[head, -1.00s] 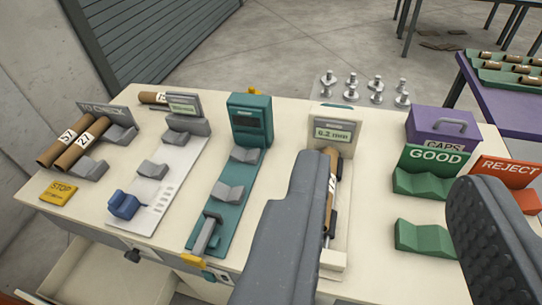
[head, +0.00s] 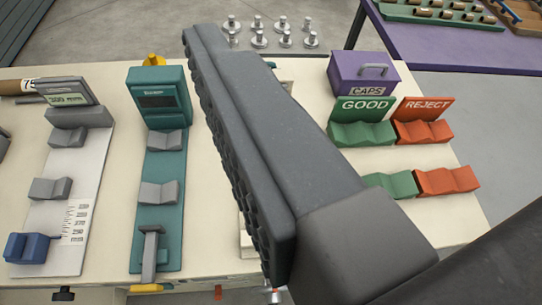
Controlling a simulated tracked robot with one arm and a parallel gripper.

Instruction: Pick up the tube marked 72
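A brown tube (head: 18,87) lies at the back left, partly cut off by the picture edge and partly behind a display. Its white label looks like 75, but I cannot read it surely. No label that clearly reads 72 shows. One dark grey finger of my gripper (head: 250,150) fills the middle, its ribbed pad facing left. The other finger cannot be made out, so the opening between them is not visible. The finger hides most of the station where another tube lay earlier; I cannot see that tube now.
A white measuring station (head: 85,170) and a teal station (head: 165,205) stand left of my gripper. Green GOOD cradles (head: 362,134), red REJECT cradles (head: 424,132) and a purple CAPS box (head: 350,85) are to the right. Several metal caps (head: 283,22) stand at the back.

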